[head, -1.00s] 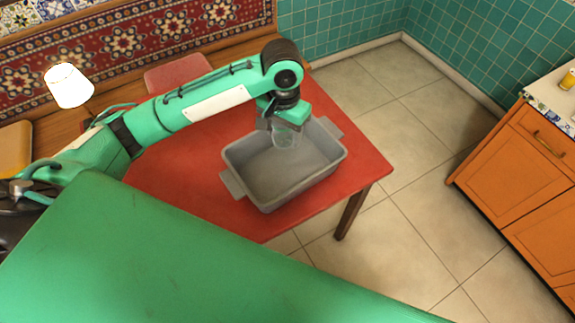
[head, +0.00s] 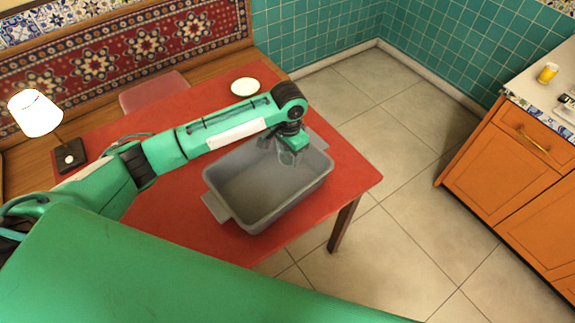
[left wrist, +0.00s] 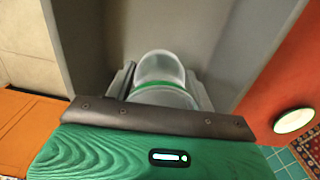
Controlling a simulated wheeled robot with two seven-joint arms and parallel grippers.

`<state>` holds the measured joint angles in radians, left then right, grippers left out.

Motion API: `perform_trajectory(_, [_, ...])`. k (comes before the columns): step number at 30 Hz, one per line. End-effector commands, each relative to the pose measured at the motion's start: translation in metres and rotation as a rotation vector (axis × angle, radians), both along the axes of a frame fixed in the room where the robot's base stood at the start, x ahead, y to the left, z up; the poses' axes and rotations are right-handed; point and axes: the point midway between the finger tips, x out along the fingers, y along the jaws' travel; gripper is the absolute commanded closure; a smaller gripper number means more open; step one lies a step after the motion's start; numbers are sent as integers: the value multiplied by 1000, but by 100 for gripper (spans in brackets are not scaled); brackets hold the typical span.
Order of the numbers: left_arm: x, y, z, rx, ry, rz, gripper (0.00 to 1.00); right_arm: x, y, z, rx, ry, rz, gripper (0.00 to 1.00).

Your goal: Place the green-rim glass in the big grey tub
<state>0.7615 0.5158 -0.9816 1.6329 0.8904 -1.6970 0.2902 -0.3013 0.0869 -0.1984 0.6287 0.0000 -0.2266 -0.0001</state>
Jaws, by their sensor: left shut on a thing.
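The big grey tub (head: 232,206) stands on the red table, with a handle at each end. My left gripper (head: 287,156) reaches down over the tub's far right part. It is shut on the green-rim glass (left wrist: 160,70), which shows clear with a green band between the fingers in the left wrist view. In the head view the glass (head: 287,158) is small and partly hidden by the gripper. It hangs within the tub's outline; I cannot tell whether it touches the floor of the tub. My right gripper is not in view.
The red table (head: 130,118) holds a white plate (head: 245,87) behind my arm. A lamp (head: 36,114) stands at the left. An orange cabinet (head: 510,170) with a yellow cup (head: 548,73) is at the right, across open floor.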

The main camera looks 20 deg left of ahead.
Motion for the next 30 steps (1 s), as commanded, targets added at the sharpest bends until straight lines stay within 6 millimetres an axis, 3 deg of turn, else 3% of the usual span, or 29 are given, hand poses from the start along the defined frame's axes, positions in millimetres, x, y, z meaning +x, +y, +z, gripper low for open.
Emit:
perform_trajectory(3, [0,0,-18,1,2,0,71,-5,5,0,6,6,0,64])
perform_trajectory(9, [0,0,-31,1,1,0,71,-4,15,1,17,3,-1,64])
perform_trajectory(17, [0,0,-66,0,0,0,71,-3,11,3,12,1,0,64])
perform_trajectory(28, [0,0,-71,-1,-1,-1,71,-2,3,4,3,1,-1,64])
perform_trajectory(29, [0,0,-71,-1,-1,-1,42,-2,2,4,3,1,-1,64])
perform_trajectory(30, [0,0,-71,-1,-1,-1,35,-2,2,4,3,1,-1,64])
